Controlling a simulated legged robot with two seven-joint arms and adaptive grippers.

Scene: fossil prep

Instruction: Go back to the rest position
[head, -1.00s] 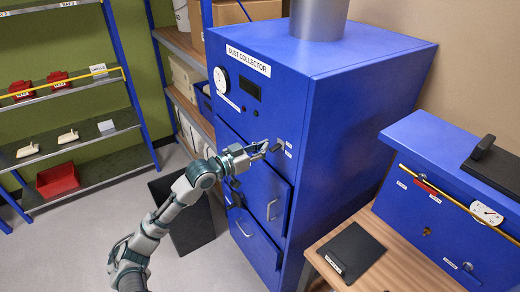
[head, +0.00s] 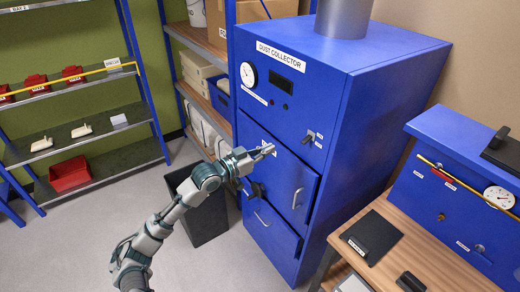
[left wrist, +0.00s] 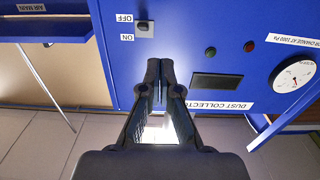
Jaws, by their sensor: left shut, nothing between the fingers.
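My left gripper (head: 265,151) is shut and empty in front of the blue dust collector (head: 385,110). In the left wrist view its fingers (left wrist: 160,68) are together, with the collector's front panel behind them. The collector's switch (head: 308,138) sits to the right of and above the gripper, apart from it. In the left wrist view the switch (left wrist: 144,29) lies by its ON and OFF labels. My right gripper does not show.
A dark bin (head: 195,220) stands on the floor beside my left arm. A wooden bench (head: 405,258) with a blue cabinet (head: 455,200) is at the right. Shelves (head: 85,145) with red and white items stand at the left. Grey floor between is free.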

